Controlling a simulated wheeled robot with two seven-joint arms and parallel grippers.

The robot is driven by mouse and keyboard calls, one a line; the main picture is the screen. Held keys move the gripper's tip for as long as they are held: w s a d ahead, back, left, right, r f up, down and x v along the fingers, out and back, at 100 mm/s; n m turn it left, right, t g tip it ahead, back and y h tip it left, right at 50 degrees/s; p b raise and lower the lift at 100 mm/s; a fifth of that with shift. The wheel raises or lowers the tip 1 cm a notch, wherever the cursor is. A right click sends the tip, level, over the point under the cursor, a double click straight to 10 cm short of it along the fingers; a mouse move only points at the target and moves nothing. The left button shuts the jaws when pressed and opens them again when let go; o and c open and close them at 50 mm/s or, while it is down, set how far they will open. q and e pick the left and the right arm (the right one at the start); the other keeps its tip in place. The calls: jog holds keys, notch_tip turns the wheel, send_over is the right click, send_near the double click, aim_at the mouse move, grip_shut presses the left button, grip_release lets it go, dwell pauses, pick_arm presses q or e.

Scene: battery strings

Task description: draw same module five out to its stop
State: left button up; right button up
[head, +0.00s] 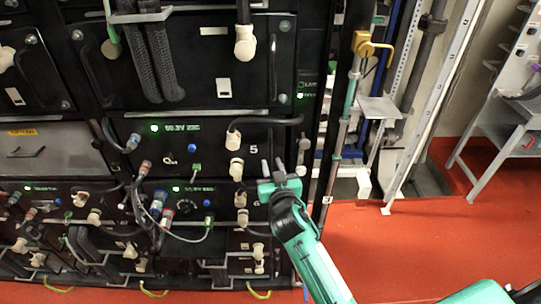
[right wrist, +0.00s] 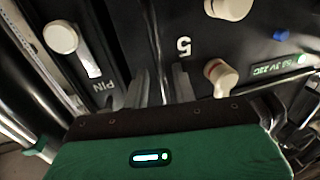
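Module five (head: 218,150) has a black front in the rack, with a green display, a blue button and a white "5" near its right edge. It looks level with its neighbours. The "5" panel (right wrist: 150,30) fills the upper middle of the right wrist view. My right gripper (head: 277,182) is at the panel's lower right edge, its fingers pointing at the rack. In the right wrist view its two fingers (right wrist: 161,86) stand apart, with dark surface between them. My left gripper is not in view.
Cream plugs (head: 233,140) and a dark cable stick out from the front beside the gripper. Another module (head: 225,60) is above. Several cables (head: 165,215) hang at the lower left. A grey shelf trolley (head: 510,130) stands far right. The red floor (head: 400,245) is clear.

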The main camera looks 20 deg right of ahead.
aim_at(271, 162)
jog(key=shift+w+d+p, duration=0.1)
jog(key=shift+w+p, duration=0.2)
jog(key=shift+w, duration=1.25)
grip_shut()
